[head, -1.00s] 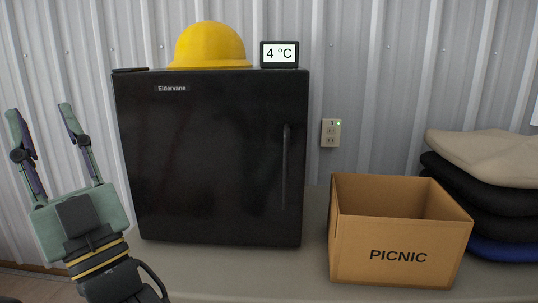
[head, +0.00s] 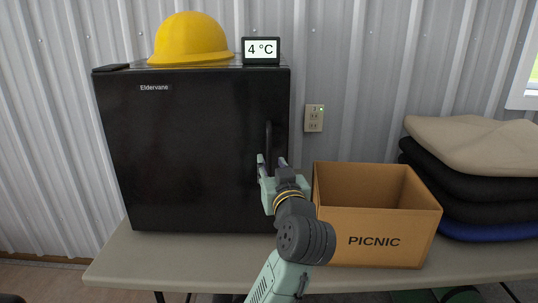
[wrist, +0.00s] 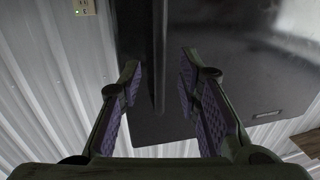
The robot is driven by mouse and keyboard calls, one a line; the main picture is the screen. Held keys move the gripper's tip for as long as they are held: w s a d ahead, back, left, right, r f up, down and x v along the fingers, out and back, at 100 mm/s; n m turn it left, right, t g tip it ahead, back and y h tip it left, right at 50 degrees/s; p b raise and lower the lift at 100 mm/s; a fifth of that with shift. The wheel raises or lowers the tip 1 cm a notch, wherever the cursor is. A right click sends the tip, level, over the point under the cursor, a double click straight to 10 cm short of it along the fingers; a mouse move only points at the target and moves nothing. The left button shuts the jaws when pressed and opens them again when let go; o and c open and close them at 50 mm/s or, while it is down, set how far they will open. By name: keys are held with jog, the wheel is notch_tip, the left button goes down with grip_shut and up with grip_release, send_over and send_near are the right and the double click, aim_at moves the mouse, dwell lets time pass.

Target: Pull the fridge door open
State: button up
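The small black fridge (head: 185,150) stands on the table, its door shut and flush. Its vertical bar handle (head: 268,138) is near the door's right edge. My gripper (head: 271,163) is in front of the handle's lower part and hides some of it. In the wrist view my gripper (wrist: 160,64) is open, its two purple-padded fingers apart. The dark handle (wrist: 158,95) shows in the gap between them, with space on both sides. I cannot tell how far the fingertips reach past the bar.
An open cardboard PICNIC box (head: 376,240) stands right of the fridge, close to my arm. Folded cushions (head: 475,170) are stacked further right.

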aim_at(270, 159)
jog(key=shift+w+a+p, duration=0.2)
jog(key=shift+w+a, duration=0.05)
jog(key=shift+w, duration=0.85)
jog(key=shift+w+a+p, duration=0.2)
jog(key=shift+w, duration=0.85)
grip_shut()
